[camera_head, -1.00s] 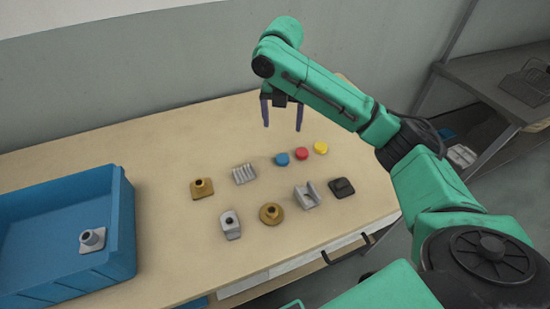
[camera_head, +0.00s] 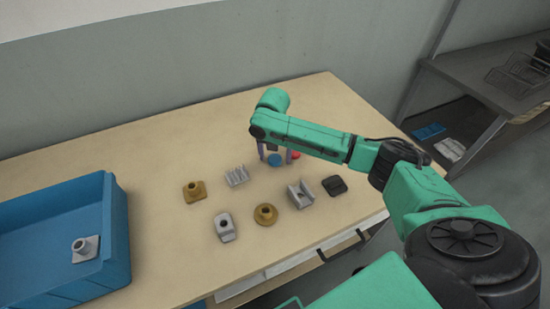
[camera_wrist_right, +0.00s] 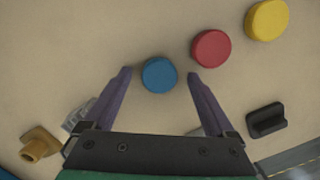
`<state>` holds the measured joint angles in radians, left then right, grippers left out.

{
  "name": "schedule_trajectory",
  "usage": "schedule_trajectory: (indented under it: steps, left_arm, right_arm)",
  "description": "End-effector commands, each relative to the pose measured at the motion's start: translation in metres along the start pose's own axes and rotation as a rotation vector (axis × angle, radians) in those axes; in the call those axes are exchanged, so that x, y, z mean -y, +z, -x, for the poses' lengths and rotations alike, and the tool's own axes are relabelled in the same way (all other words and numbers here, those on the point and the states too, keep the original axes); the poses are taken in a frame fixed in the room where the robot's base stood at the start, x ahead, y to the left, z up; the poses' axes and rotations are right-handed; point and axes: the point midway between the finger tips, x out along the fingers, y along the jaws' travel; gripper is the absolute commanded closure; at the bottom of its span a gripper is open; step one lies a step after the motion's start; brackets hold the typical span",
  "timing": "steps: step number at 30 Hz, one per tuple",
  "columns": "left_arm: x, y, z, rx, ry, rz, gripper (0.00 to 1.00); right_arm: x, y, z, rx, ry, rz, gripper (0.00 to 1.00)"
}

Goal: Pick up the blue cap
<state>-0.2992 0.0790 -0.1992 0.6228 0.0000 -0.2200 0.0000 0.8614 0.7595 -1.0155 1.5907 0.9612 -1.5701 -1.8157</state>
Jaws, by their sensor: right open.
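The blue cap (camera_head: 275,160) lies on the wooden table, partly behind my right gripper's fingers in the head view. It also shows whole in the right wrist view (camera_wrist_right: 159,75). My right gripper (camera_head: 275,156) is open and empty, pointing down. In the right wrist view its fingertips (camera_wrist_right: 159,73) lie on either side of the blue cap, with a gap to each side. I cannot tell how high the fingertips are above the table. My left gripper is not in view.
The red cap (camera_wrist_right: 211,49) lies close to the right finger, with the yellow cap (camera_wrist_right: 266,19) beyond it. A ribbed grey part (camera_head: 236,177), brass part (camera_head: 194,192) and black part (camera_head: 334,186) lie nearby. A blue bin (camera_head: 119,240) stands at left.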

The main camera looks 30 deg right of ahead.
Motion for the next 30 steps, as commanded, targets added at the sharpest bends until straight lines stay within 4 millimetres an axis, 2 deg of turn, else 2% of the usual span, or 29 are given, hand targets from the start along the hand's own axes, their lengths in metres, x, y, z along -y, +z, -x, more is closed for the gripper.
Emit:
schedule_trajectory:
  steps: [3,4,8,9,10,11,19,23,26,30]
  left_arm:
    - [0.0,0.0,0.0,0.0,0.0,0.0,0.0]
    - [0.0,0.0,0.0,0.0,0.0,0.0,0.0]
    - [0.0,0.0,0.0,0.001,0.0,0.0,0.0]
    - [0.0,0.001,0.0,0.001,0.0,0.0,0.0]
    - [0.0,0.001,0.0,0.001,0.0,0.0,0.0]
    - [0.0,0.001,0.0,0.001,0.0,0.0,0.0]
    - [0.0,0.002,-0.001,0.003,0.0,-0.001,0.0]
    - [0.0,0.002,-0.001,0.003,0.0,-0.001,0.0]
    - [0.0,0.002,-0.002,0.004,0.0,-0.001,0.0]
    - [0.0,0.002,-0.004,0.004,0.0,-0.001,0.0]
  right_arm:
    - [0.0,0.0,0.0,0.0,0.0,0.0,0.1]
    - [0.0,0.0,0.0,0.0,0.0,0.0,0.18]
    - [0.0,0.0,0.0,0.0,0.0,0.0,0.68]
    - [0.0,0.0,0.001,0.0,0.0,0.0,0.83]
    - [0.0,0.0,0.001,0.0,0.0,0.0,0.94]
    - [0.0,0.0,0.001,0.0,0.0,0.0,0.98]
    - [0.0,0.0,0.003,0.0,0.001,0.0,0.98]
    - [-0.001,0.002,0.013,0.002,0.002,0.0,0.98]
    - [-0.001,0.004,0.032,0.003,0.003,0.0,0.98]
    - [-0.002,0.011,0.077,0.006,0.006,0.0,0.98]
